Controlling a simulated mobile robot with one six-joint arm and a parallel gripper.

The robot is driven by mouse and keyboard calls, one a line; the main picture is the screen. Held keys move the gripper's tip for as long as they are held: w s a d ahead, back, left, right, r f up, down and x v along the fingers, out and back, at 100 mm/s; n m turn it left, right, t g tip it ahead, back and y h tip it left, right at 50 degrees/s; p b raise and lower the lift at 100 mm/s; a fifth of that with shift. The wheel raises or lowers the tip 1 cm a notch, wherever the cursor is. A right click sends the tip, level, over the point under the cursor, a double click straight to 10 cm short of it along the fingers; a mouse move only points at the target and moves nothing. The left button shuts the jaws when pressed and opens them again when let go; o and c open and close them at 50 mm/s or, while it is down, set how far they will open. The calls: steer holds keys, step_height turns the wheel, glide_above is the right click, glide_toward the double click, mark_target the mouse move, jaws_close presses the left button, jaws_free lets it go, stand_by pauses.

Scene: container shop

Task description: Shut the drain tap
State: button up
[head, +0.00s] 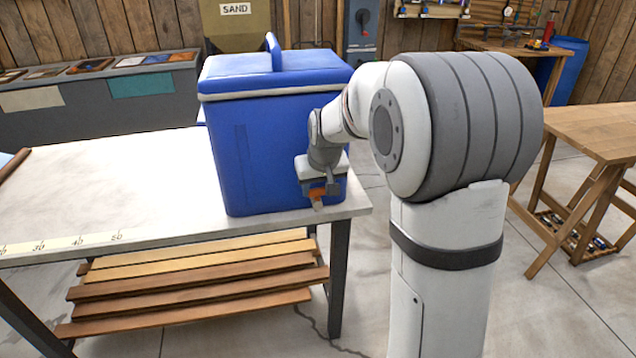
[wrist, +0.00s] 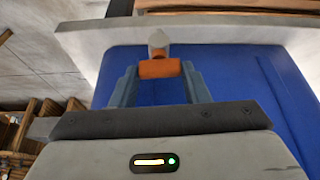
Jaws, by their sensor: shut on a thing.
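A blue cooler (head: 262,150) with a blue lid and a pale band stands at the right end of the white table (head: 120,180). The drain tap, with an orange handle (wrist: 160,69) and a pale grey rounded end (wrist: 158,43), is low on the cooler's side. My gripper (head: 318,192) is at the tap, its two blue-grey fingers on either side of the orange handle, shut on it. In the head view only a little orange shows under my gripper. The cooler wall also fills much of the wrist view (wrist: 240,80).
Wooden boards (head: 200,275) are stacked under the table. A wooden workbench (head: 595,130) stands at the right and a blue barrel (head: 570,70) behind it. A grey bin row (head: 100,100) runs along the back left. The table left of the cooler is mostly clear.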

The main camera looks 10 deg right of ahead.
steer(key=shift+m+h, duration=0.3)
steer(key=shift+m, duration=0.3)
steer(key=o, duration=0.7)
steer(key=shift+r, duration=0.15)
steer(key=p+v, duration=0.1)
steer(key=v, duration=0.6)
steer(key=shift+r, duration=0.3)
steer(key=shift+s, duration=0.15)
